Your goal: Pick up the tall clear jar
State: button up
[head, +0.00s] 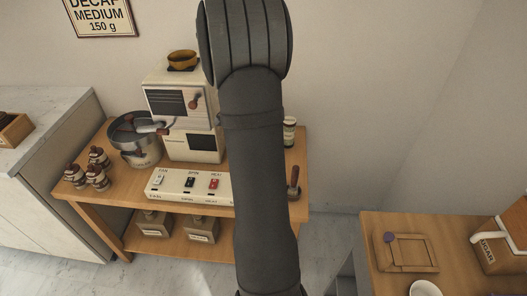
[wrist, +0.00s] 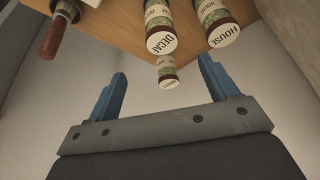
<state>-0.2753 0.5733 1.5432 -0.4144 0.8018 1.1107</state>
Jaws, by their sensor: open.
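My gripper (wrist: 162,66) shows in the wrist view with its two blue fingers apart and nothing held. No tall clear jar can be made out in either view. Three round containers with green and cream labels show beyond the fingers: one marked DECAF (wrist: 162,30), one marked HOUSE (wrist: 216,22), and a smaller-looking one (wrist: 167,72) that appears between the fingertips, apart from them. In the head view, one pale container with a dark band (head: 290,131) shows at the right of my arm on the wooden cart. My arm hides the cart's middle, and my gripper is out of that view.
The wooden cart (head: 130,185) bears a white machine (head: 180,100), a metal pan (head: 135,150), several brown-and-white bottles (head: 97,172) and a switch panel (head: 190,187). A dark-red-handled tool (wrist: 52,38) lies left in the wrist view. A second table (head: 385,280) stands right.

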jog(key=x, duration=1.7)
jog(key=shift+a, duration=0.15)
jog(key=c, duration=1.3)
jog(key=shift+c, duration=0.3)
jog(key=shift+r, duration=0.2)
